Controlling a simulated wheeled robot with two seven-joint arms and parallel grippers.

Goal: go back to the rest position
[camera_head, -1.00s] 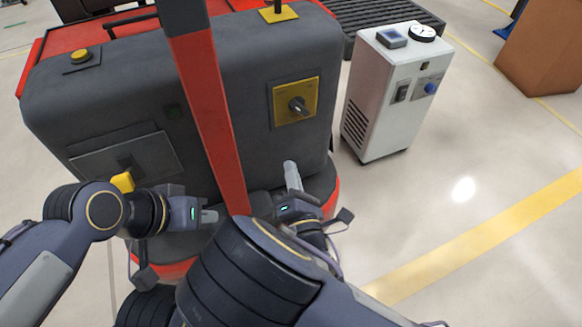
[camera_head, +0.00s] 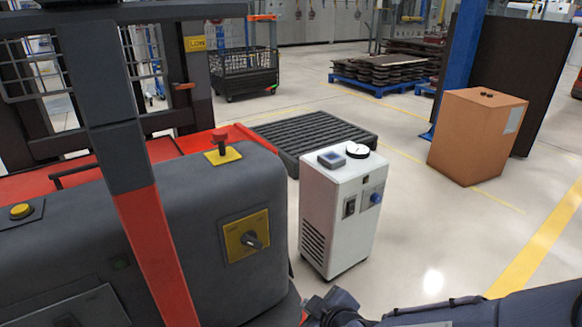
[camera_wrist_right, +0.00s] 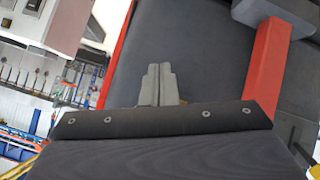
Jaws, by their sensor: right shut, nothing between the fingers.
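My right gripper (camera_wrist_right: 158,85) shows in the wrist view with its grey fingers together and nothing between them. It points at the dark grey machine body, apart from the red and dark post as far as I can tell. In the head view only part of my right arm shows at the bottom edge, just right of the machine; its fingertips cannot be made out there. My left gripper is out of view. The dark machine (camera_head: 215,200) stands at the left with a yellow rotary switch plate (camera_head: 246,237).
The red and dark post (camera_head: 160,255) rises in front of the machine. A white cabinet (camera_head: 335,215) with a gauge stands right of it. A black slatted pallet (camera_head: 310,135) lies behind. A brown box (camera_head: 475,135) stands at the right. Floor between cabinet and yellow line is clear.

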